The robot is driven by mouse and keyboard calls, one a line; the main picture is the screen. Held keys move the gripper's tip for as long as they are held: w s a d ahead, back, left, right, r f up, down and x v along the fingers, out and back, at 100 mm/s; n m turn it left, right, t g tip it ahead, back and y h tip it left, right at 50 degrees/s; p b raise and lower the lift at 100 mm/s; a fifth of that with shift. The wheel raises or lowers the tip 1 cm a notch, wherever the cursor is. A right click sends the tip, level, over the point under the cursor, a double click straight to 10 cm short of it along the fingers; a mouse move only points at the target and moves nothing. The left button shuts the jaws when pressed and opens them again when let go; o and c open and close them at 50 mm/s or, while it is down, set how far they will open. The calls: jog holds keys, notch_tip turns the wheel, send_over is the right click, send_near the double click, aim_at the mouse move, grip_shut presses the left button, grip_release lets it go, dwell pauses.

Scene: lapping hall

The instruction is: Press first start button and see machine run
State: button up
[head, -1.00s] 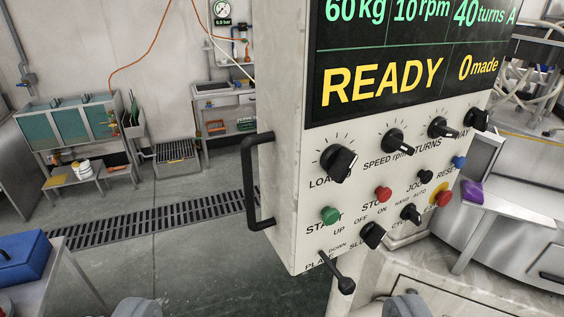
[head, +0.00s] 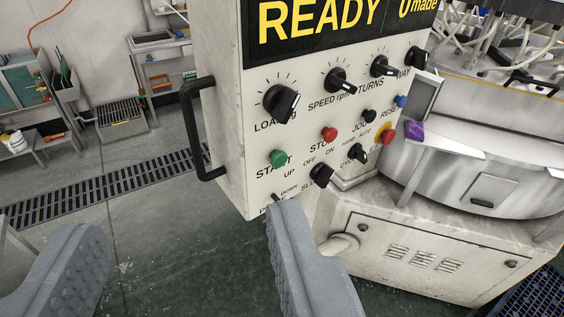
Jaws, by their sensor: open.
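The green START button (head: 278,158) is at the lower left of the white control panel (head: 232,135), with its label just below. The red STOP button (head: 329,134) is to its right. The display (head: 300,24) reads READY and 0 made in yellow. My gripper (head: 180,240) is open and empty in the lower part of the head view, below and in front of the panel. Its right finger covers part of the PLATE lever at the panel's bottom edge. Neither finger appears to touch the green button. The machine (head: 480,170) stands at the right.
Black knobs (head: 281,102) stick out above the buttons, and a SLURRY switch (head: 320,175) sits below them. A black handle (head: 196,130) juts from the panel's left side. A yellow-collared red button (head: 386,135) is at right. Open floor (head: 150,240) lies left, with a drain grating (head: 110,190).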

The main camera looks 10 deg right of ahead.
grip_shut()
dwell(1.4)
